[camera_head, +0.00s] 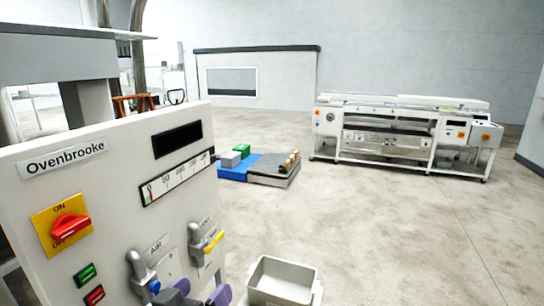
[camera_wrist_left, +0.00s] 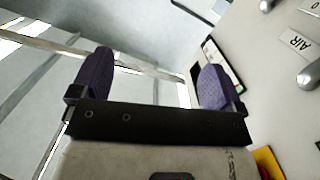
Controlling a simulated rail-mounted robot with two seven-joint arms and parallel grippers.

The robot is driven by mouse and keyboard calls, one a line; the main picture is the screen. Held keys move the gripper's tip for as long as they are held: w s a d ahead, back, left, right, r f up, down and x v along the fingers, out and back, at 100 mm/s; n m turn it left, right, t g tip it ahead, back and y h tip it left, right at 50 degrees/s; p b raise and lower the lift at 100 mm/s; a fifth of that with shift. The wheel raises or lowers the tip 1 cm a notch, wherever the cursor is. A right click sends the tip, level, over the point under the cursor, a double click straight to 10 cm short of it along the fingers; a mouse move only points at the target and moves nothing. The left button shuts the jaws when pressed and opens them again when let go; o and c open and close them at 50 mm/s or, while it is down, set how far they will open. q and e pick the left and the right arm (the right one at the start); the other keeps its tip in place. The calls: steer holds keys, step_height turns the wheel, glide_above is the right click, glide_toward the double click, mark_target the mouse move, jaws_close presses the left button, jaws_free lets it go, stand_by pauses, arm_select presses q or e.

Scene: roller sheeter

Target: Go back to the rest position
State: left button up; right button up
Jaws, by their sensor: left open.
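My left gripper (camera_head: 200,294) shows at the bottom edge of the head view, in front of the lower part of the white Ovenbrooke control panel (camera_head: 120,225). Its two purple fingertips are apart. In the left wrist view the open gripper (camera_wrist_left: 154,85) has nothing between its fingers, and the panel's face is on the right. The panel carries a red rotary switch on a yellow plate (camera_head: 68,228), a grey AIR lever (camera_head: 140,268) and a lever with a yellow handle (camera_head: 213,242). My right gripper is not in view.
A light grey bin (camera_head: 285,281) stands just right of the panel. A blue pallet (camera_head: 239,167) with boxes and a dark pallet (camera_head: 272,173) lie on the floor behind. A long white machine (camera_head: 400,135) stands at the back right. The floor between is clear.

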arm_select(q)
steer(key=s+a+f+g+y, duration=0.2)
steer(key=s+a+f+g, duration=0.15)
steer(key=s+f, duration=0.8)
steer(key=s+a+f+g+y, duration=0.2)
steer(key=s+f+g, duration=0.2)
steer(key=s+f, duration=0.75)
steer(key=s+a+f+g+y, duration=0.2)
steer(key=s+a+f+g, duration=0.15)
steer(key=s+f, duration=0.75)
step_height(320, 180, up, 35)
steer(key=w+p, duration=0.1)
steer(key=p, duration=3.6)
steer(key=shift+m+g+p, duration=0.3)
steer(key=shift+p, duration=0.1)
steer(key=shift+d+r, duration=0.1)
